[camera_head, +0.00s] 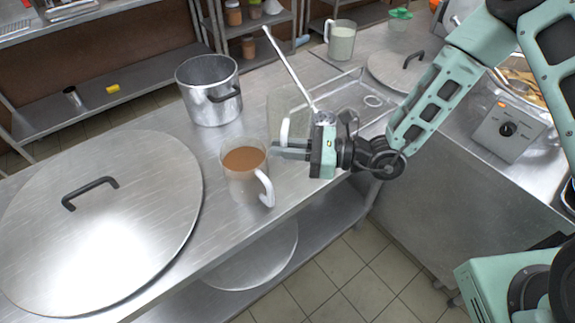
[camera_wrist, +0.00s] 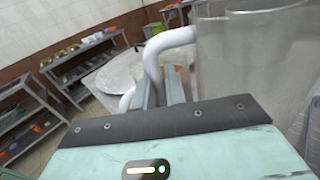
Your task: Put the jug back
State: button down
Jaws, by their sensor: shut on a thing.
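My gripper (camera_head: 290,150) is shut on the white handle of a clear jug (camera_head: 284,108). In the wrist view the gripper (camera_wrist: 162,90) has its fingers at the handle, with the jug's see-through wall (camera_wrist: 250,60) to the right. The jug looks empty and upright. I cannot tell whether its base touches the counter. A second clear jug (camera_head: 240,179), holding brown liquid, stands on the counter just left of the gripper, its white handle towards the front. A third jug (camera_head: 341,44), with pale liquid, stands at the back.
A big round lid (camera_head: 130,225) covers the left of the steel counter (camera_head: 165,115). An open metal pot (camera_head: 209,95) stands behind the brown-liquid jug. A shallow tray (camera_head: 372,100) lies behind my gripper. A smaller lid (camera_head: 390,72) and a control box (camera_head: 507,130) are at right.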

jog(key=shift+f+p, duration=0.35)
jog(key=shift+f, duration=3.25)
jog(key=shift+f, duration=0.15)
jog(key=c, duration=1.5)
grip_release()
jog(key=shift+o, duration=0.2)
